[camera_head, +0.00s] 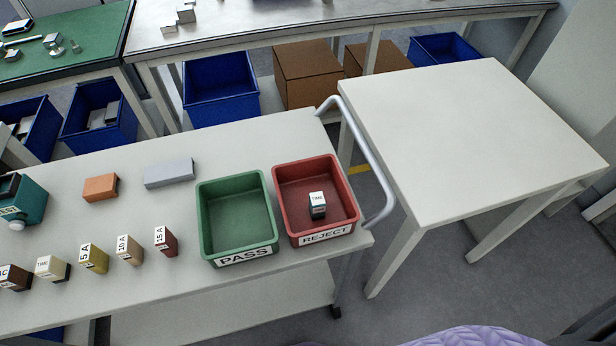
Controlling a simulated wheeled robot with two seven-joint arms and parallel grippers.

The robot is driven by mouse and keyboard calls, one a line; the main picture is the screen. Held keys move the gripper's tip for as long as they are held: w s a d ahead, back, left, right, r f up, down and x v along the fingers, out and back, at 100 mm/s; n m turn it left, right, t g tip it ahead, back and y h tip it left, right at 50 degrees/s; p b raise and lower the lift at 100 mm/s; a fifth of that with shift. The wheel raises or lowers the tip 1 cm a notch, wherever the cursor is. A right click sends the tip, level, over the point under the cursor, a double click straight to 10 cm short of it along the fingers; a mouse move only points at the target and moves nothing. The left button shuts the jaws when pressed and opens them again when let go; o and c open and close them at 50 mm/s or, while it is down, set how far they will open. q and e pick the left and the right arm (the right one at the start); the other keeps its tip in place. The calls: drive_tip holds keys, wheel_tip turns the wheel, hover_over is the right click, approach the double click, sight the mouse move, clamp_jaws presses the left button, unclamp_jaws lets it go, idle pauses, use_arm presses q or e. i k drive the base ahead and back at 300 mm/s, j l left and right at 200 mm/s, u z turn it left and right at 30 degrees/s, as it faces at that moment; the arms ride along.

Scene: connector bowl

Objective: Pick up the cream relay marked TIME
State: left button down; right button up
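A cream relay (48,268) with a dark end and small print on its pale face, which looks like TIME, stands on the white cart top (150,290) at the lower left. It is in a row between a dark brown block (14,279) and a yellow block marked 5 A (93,259). A dark block with a white label (317,206), its small print also resembling TIME, sits inside the red REJECT bin (287,188). Neither of my grippers is in view.
A brown block marked 10 A (129,250) and a dark red one marked 15 A (165,241) continue the row. Behind are an orange block (100,187), a grey block (169,173) and a teal tester (22,202). The green PASS bin (206,215) is empty.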

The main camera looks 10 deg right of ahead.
sight(49, 268)
drive_tip(key=k+u, duration=0.15)
drive_tip(key=u, duration=1.4)
drive_tip(key=i+j+z, duration=0.4)
drive_tip(key=j+z, duration=0.2)
drive_tip(key=i+j+z, duration=0.25)
drive_tip(key=j, duration=0.2)
drive_tip(key=j+z, duration=0.3)
drive_tip(key=i+j+z, duration=0.1)
drive_tip(key=j+z, duration=0.2)
drive_tip(key=j, duration=0.25)
